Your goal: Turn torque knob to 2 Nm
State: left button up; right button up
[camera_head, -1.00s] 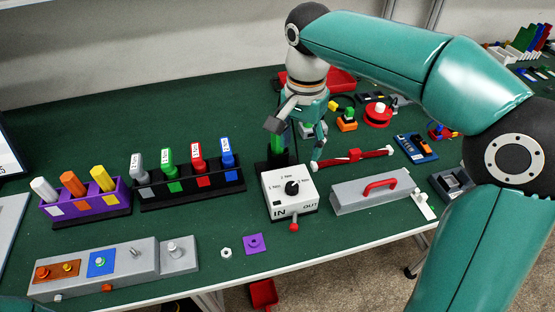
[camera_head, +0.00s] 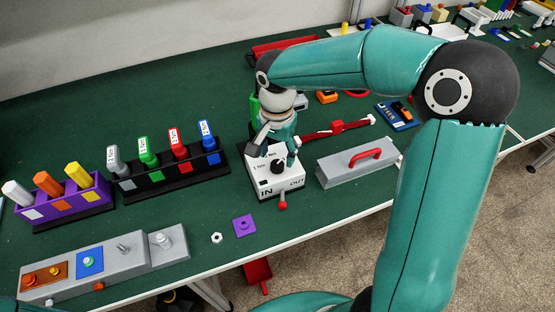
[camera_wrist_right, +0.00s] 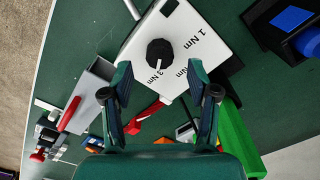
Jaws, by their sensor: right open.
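The white box (camera_head: 281,181) stands on the green table in the head view, with IN and OUT on its front and Nm labels on top. Its black torque knob (camera_head: 278,166) also shows in the right wrist view (camera_wrist_right: 159,52). The knob's exact setting is too small to tell. My right gripper (camera_head: 274,146) is over the back of the box, pointing down. In the wrist view its open fingers (camera_wrist_right: 160,67) are spread to either side just below the knob, apart from it and holding nothing. My left gripper is not in view.
A red-tipped lever (camera_head: 283,202) sticks out of the box's front. A black rack (camera_head: 170,181) of coloured handles is left, a grey block with red handle (camera_head: 355,165) right. A purple plate (camera_head: 244,226) and a nut (camera_head: 216,238) lie in front on clear table.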

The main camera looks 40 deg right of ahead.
aim_at(278, 164)
jog(key=shift+f, duration=1.9)
grip_shut()
